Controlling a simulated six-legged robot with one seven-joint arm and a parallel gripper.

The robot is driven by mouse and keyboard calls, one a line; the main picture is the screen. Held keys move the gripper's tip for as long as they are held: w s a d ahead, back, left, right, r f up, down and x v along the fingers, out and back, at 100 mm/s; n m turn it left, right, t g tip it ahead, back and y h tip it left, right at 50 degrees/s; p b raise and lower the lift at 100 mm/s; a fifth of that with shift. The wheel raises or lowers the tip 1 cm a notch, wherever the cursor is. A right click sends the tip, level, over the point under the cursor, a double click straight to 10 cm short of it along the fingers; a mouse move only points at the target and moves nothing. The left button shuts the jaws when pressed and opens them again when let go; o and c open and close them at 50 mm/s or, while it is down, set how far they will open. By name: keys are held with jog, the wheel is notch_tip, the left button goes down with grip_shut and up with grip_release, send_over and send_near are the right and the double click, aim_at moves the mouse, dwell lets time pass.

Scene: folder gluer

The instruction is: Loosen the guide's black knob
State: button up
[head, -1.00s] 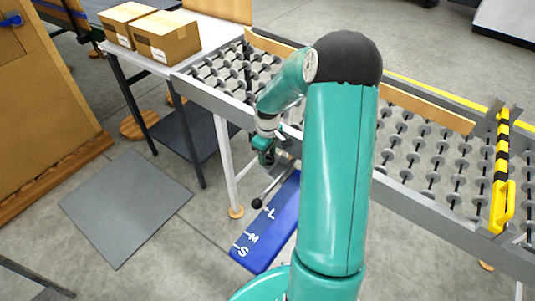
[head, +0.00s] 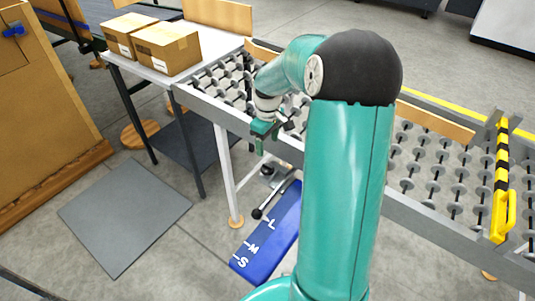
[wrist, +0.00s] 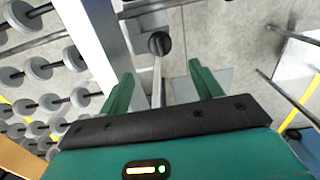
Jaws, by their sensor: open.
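My gripper (head: 262,140) hangs at the near side rail of the roller conveyor, fingers pointing down. In the wrist view its two green fingers (wrist: 163,82) are spread apart with nothing between them. A round black knob (wrist: 159,43) shows beyond the fingertips, roughly in line with the gap and apart from both fingers. In the head view a small dark knob-like part (head: 267,170) shows below my gripper, near a rod with a black ball end (head: 257,213). A blue plate marked S, M, L (head: 265,240) lies under the rod.
The conveyor rail (head: 215,103) and a white leg (head: 226,175) stand close beside my gripper. A yellow-black guide (head: 502,180) crosses the rollers at right. Boxes (head: 167,47) rest on a table at back left. A grey mat (head: 125,215) lies on open floor.

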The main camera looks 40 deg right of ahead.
jog(key=shift+r, duration=1.6)
jog(key=s+a+r+m+t, duration=0.2)
jog(key=s+a+r, duration=0.5)
jog(key=s+a, duration=0.3)
jog(key=s+a+r+m+t, duration=0.2)
jog(key=s+a+r+t, duration=0.1)
jog(key=s+a+r, duration=0.4)
jog(key=s+a, duration=0.3)
jog(key=a, duration=0.3)
jog(key=shift+t, duration=0.3)
